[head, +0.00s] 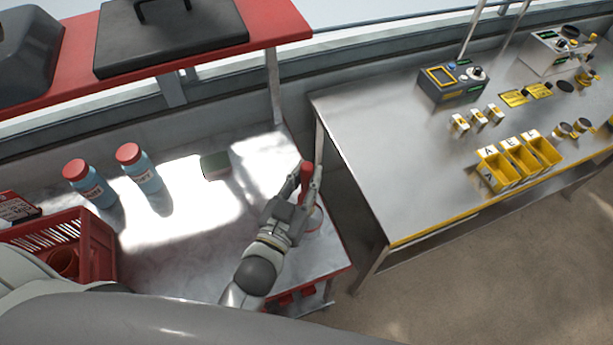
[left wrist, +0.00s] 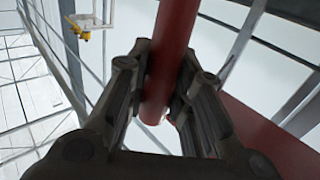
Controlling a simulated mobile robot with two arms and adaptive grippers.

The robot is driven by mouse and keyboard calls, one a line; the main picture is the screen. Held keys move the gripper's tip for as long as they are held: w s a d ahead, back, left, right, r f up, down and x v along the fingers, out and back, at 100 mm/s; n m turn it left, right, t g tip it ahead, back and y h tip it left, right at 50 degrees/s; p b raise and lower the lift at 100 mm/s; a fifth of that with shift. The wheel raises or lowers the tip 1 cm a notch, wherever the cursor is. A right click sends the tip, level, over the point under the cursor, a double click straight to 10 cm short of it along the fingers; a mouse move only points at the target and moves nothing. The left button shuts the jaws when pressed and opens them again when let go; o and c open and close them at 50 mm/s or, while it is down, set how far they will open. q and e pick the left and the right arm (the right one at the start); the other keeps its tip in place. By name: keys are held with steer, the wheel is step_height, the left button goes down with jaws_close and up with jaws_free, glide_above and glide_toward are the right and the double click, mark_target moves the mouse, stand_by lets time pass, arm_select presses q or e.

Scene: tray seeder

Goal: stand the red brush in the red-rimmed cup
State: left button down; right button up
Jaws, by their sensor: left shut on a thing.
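My left gripper (head: 303,186) is shut on the red brush (head: 306,170) near the right end of the marble-look counter. In the left wrist view the fingers (left wrist: 160,92) close on both sides of its round red shaft (left wrist: 168,50). The shaft looks roughly upright. The red-rimmed cup (head: 316,220) shows only in part, just beside and behind my gripper in the head view. The brush's lower end is hidden, so I cannot tell whether it is inside the cup or above it. My right gripper is not in view.
Two blue bottles with red caps (head: 129,153) and a green-topped sponge (head: 215,166) stand on the counter. A red crate (head: 97,245) is at the left. A red shelf (head: 275,22) hangs above. A steel table (head: 370,150) with yellow bins stands right, across a gap.

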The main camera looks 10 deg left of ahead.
arm_select(q)
steer(key=shift+f+b, duration=2.65)
steer(key=shift+f, duration=1.3)
steer(key=c, duration=1.2)
jaws_free()
steer(key=s, duration=0.4)
steer(key=s+a, duration=0.1)
steer(key=s, duration=0.2)
steer(key=s+a, duration=0.1)
steer(key=s, duration=0.3)
steer(key=shift+s+a, duration=0.15)
steer(key=shift+s, duration=0.2)
